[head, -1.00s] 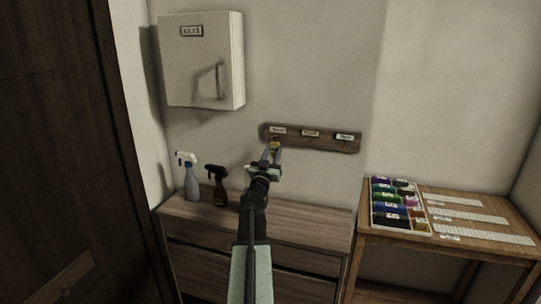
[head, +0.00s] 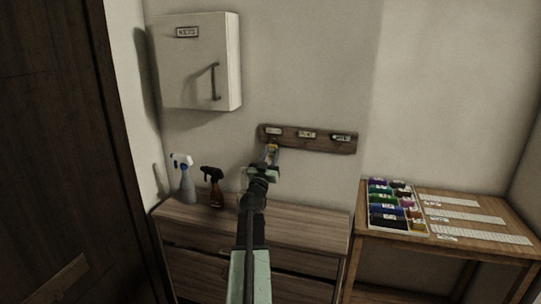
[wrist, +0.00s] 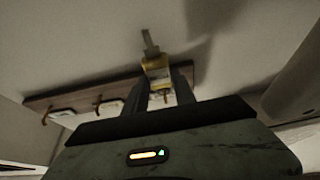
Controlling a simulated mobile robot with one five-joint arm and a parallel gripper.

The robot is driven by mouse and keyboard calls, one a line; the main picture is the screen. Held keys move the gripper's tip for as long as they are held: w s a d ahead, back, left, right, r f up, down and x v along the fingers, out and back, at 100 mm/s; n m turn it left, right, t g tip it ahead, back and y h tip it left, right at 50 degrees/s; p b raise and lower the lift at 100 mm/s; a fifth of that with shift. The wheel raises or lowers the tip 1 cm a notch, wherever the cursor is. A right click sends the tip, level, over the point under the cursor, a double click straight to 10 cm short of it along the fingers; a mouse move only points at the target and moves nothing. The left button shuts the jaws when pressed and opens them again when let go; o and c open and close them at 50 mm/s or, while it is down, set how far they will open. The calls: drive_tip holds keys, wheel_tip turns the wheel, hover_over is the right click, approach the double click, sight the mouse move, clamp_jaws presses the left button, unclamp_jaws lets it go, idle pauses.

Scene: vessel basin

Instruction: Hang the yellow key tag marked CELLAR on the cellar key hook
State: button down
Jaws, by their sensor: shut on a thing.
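The yellow key tag (head: 271,148) is held between the fingertips of my gripper (head: 270,155), just below the left part of the wooden hook rack (head: 320,147). In the wrist view the tag (wrist: 157,69) sits between the two dark fingers of my gripper (wrist: 161,84), with a greyish piece sticking out past it. The rack (wrist: 78,93) runs behind the fingers there, with brass-coloured hooks and pale labels to the left. The rack carries three labels; their writing is too blurred to read. The tag looks apart from the hooks, but I cannot tell its distance.
A white key cabinet (head: 198,62) hangs above left. Two spray bottles, one grey-blue (head: 185,180) and one brown (head: 214,190), stand on the wooden dresser (head: 300,226) below. A table (head: 440,205) with a tray of coloured items stands at the right.

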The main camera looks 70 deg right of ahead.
drive_tip(key=c, duration=0.9)
unclamp_jaws()
drive_tip(key=shift+c, duration=0.2)
drive_tip(key=b+v, duration=0.3)
drive_tip(key=v, duration=0.4)
drive_tip(key=shift+a+f, duration=0.2)
drive_tip(key=shift+a, duration=0.15)
drive_tip(key=shift+s, duration=0.15)
